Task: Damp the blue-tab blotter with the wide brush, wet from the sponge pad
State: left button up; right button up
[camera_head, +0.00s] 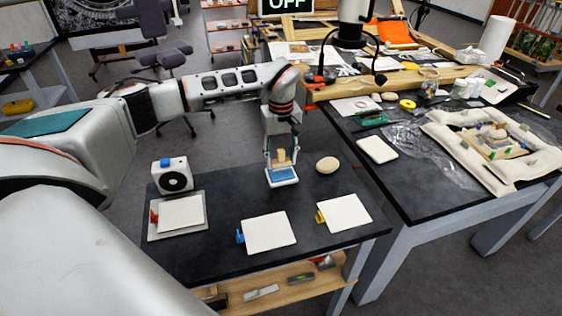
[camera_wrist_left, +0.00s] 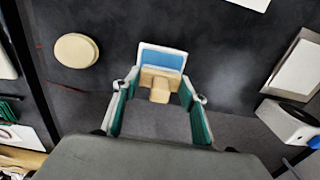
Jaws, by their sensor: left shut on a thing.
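My left gripper (camera_head: 281,152) is shut on the wide brush (camera_head: 282,157), a pale wooden piece that shows between the green-padded fingers in the left wrist view (camera_wrist_left: 160,85). The brush is over the blue sponge pad (camera_head: 283,173), which lies in a white tray (camera_head: 284,184). The pad shows just beyond the brush in the wrist view (camera_wrist_left: 162,61). The bristles are hidden, and I cannot tell whether they touch the pad. The blue-tab blotter (camera_head: 268,233) lies flat in front of the tray, its blue tab at its left edge. My right gripper is not in view.
A yellow-tab blotter (camera_head: 346,212) lies right; a red-tab blotter (camera_head: 181,214) lies left on a grey plate. A white device (camera_head: 172,175) stands behind it. A beige oval object (camera_head: 327,165) sits right of the tray. A cluttered second table (camera_head: 420,190) stands at right.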

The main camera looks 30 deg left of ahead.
aim_at(281, 151)
pick_arm(q)
jog(key=shift+r, duration=2.5)
jog(key=shift+d, duration=0.1)
jog(key=s+d+r+m, duration=0.2)
jog(key=s+d+m, duration=0.8)
jog(key=s+d, duration=0.2)
jog(key=shift+s+d+r, duration=0.15)
jog(key=shift+s+d, duration=0.1)
jog(key=shift+s, duration=0.35)
jog(key=shift+d, duration=0.15)
